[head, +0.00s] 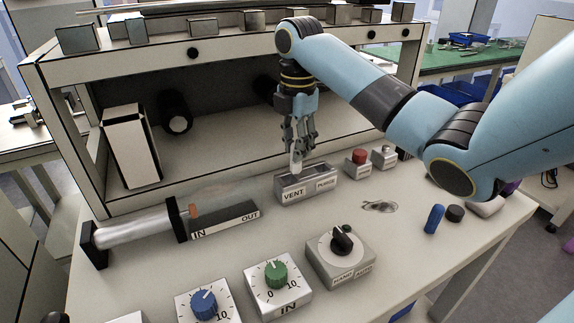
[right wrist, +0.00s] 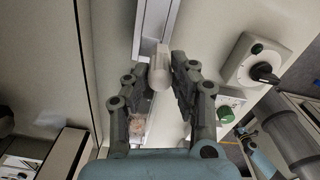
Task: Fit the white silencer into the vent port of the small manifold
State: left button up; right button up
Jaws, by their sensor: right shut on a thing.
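The small manifold (head: 325,184) is a grey block marked VENT and PURGE, standing on the bench in the middle of the head view. My right gripper (head: 298,150) comes down from above, over its VENT side. It is shut on the white silencer (head: 297,165), a pale, roughly upright cylinder. The silencer's lower end is at the top of the manifold; I cannot tell whether it is inside the port. In the right wrist view, the silencer (right wrist: 158,76) shows between the fingers of the gripper (right wrist: 160,85). My left gripper is out of view.
Right of the manifold stand a red button block (head: 358,158) and a small grey block (head: 384,158). The IN/OUT cylinder block (head: 228,217) lies left. A selector switch (head: 341,254) and green dial (head: 277,275) are in front.

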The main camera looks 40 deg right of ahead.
aim_at(295, 168)
jog(key=f, duration=0.1)
jog(key=w+f, duration=0.1)
jog(key=f, duration=0.2)
jog(key=shift+w+a+f, duration=0.2)
jog(key=shift+w+a, duration=0.15)
jog(key=shift+f, duration=0.35)
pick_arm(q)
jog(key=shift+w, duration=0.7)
pick_arm(e)
jog(key=shift+f, duration=0.1)
jog(key=o, duration=0.9)
jog(key=shift+o, duration=0.2)
